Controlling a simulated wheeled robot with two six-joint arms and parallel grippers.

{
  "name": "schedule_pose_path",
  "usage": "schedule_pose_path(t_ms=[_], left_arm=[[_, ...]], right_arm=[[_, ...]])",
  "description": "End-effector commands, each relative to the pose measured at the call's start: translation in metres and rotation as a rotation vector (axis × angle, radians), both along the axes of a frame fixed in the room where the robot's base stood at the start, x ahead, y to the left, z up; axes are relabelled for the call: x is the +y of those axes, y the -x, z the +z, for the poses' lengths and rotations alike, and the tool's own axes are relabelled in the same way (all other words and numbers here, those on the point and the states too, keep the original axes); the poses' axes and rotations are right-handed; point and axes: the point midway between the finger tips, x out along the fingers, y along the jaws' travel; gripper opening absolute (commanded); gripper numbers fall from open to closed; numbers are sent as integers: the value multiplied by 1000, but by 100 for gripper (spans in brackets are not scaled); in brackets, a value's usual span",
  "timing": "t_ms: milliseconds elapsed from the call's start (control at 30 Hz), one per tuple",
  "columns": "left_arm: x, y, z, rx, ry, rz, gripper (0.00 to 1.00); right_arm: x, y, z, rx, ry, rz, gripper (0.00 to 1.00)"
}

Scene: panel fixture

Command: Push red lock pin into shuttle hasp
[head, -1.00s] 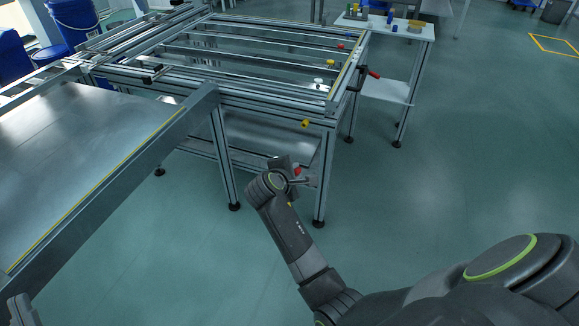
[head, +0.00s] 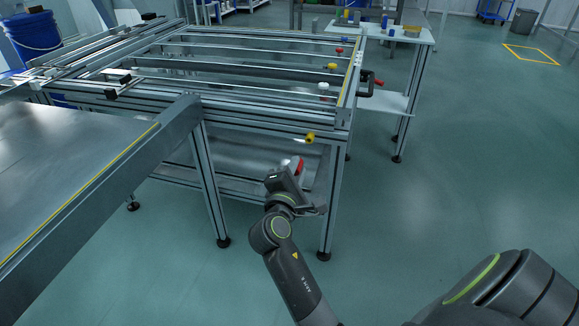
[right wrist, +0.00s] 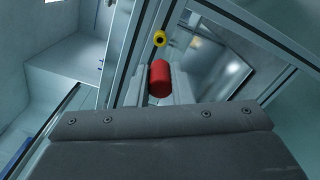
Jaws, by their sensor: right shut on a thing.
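I cannot make out which part is the shuttle hasp. My left gripper is out of view.
The aluminium frame table (head: 240,98) fills the centre, its legs close to my right arm. A grey panel table (head: 70,165) with a yellow edge stands at left. Open floor lies right.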

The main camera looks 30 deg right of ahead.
Motion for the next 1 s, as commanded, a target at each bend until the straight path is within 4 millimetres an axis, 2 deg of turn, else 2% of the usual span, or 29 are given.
schedule_pose_path(t_ms=[367,1000], left_arm=[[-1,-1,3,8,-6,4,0],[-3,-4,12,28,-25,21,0]], right_arm=[[-2,1,2,-33,-27,-3,0],[-41,-34,1,-31,-27,-2,0]])
